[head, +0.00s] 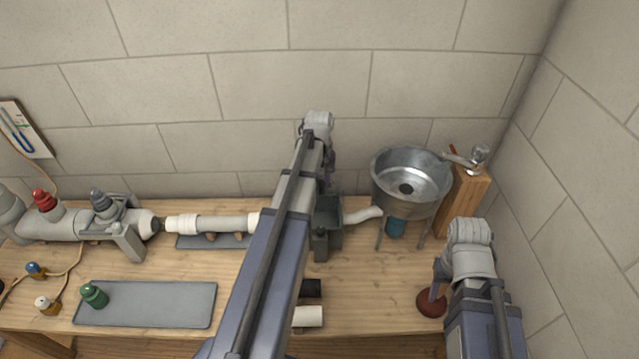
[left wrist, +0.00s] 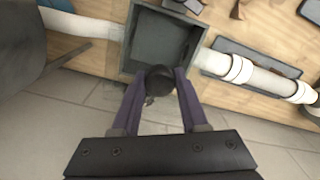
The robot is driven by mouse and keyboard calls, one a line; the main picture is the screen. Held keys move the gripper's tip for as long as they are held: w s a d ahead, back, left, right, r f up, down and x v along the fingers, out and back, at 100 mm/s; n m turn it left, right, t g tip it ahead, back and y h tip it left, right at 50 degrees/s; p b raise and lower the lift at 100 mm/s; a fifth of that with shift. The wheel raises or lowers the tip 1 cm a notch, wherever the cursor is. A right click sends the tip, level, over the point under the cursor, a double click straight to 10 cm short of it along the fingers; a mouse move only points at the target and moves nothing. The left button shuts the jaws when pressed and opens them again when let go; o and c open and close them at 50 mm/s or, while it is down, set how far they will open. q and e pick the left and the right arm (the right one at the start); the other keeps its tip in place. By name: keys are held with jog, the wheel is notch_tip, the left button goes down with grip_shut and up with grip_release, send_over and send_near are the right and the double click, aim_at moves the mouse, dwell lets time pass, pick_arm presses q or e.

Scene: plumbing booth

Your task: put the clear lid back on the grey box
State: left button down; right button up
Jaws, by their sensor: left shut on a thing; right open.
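The grey box (head: 334,238) stands on the bench, partly hidden by my left arm in the head view. The left wrist view looks into the open box (left wrist: 137,66); its inside is dark grey. My left gripper (head: 327,180) is above the back of the box in the head view. In the left wrist view its purple fingers (left wrist: 158,88) are shut on a dark round knob (left wrist: 158,78), which overlaps the box's near edge. The clear lid around the knob is hard to make out. My right gripper (head: 440,272) is open at the right, its fingertips partly hidden.
A metal basin (head: 409,183) stands right of the box, with a white pipe between them. A grey pipe (head: 225,223) runs left of the box. A red-brown plunger cup (head: 431,304) is by my right gripper. The bench front between them is fairly clear.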

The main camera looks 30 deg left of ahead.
pick_arm(q)
jog(key=shift+f+b, duration=3.6)
jog(key=shift+f, duration=0.2)
jog(key=shift+f+b, duration=0.45)
jog(key=shift+c, duration=1.8)
grip_release()
jog(key=shift+r, duration=0.15)
notch_tip(320, 180, up, 8)
jog(key=p, duration=0.8)
jog(key=shift+f, duration=0.2)
jog(key=shift+s+f, duration=0.1)
